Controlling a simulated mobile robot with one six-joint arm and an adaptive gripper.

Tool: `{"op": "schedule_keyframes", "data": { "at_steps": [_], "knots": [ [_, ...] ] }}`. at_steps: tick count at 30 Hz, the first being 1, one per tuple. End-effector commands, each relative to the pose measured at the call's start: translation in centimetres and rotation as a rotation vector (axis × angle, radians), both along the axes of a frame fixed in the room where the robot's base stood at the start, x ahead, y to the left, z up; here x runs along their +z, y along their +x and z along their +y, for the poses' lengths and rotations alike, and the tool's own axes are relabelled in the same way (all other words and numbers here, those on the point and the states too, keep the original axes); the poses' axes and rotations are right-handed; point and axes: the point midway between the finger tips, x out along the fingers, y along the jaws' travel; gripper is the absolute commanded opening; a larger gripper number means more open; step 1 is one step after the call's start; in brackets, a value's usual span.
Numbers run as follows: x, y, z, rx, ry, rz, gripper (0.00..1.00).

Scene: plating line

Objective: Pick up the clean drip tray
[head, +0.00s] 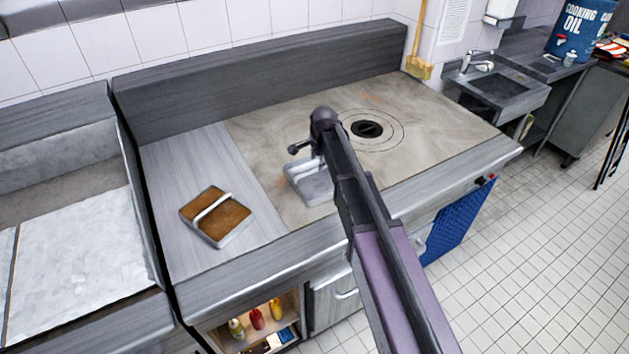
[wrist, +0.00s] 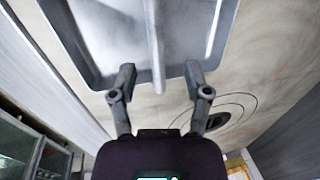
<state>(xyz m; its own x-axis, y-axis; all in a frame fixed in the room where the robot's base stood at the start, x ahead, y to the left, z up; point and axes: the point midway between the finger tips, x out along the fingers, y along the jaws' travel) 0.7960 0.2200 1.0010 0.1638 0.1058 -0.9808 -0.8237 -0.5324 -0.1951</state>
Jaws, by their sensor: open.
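The clean drip tray (head: 316,189) is a shallow grey metal tray with a bar handle, lying on the beige cooking plate in the head view. In the wrist view the tray (wrist: 100,45) fills the top of the picture, empty, with its bar handle (wrist: 154,45) running down the middle. My gripper (wrist: 157,78) is open, with its two fingers on either side of the handle's line and apart from it. I cannot tell how high the fingertips are above the tray. In the head view my arm partly hides the tray and gripper.
A second tray (head: 216,216) with brown contents and a pale handle sits on the grey counter to the left. A ringed burner (head: 367,129) lies behind the clean tray. A sink (head: 499,88) and a blue oil drum (head: 578,35) stand at the right. Bottles fill a shelf below.

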Motion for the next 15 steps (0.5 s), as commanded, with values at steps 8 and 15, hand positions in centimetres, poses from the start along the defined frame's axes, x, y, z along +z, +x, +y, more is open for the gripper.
{"op": "schedule_keyframes", "data": {
  "at_steps": [8,15],
  "knots": [
    [-2.5,0.1,0.2,0.000,0.000,0.000,0.62],
    [-4.1,0.4,0.4,0.000,0.000,0.000,0.62]
  ]
}}
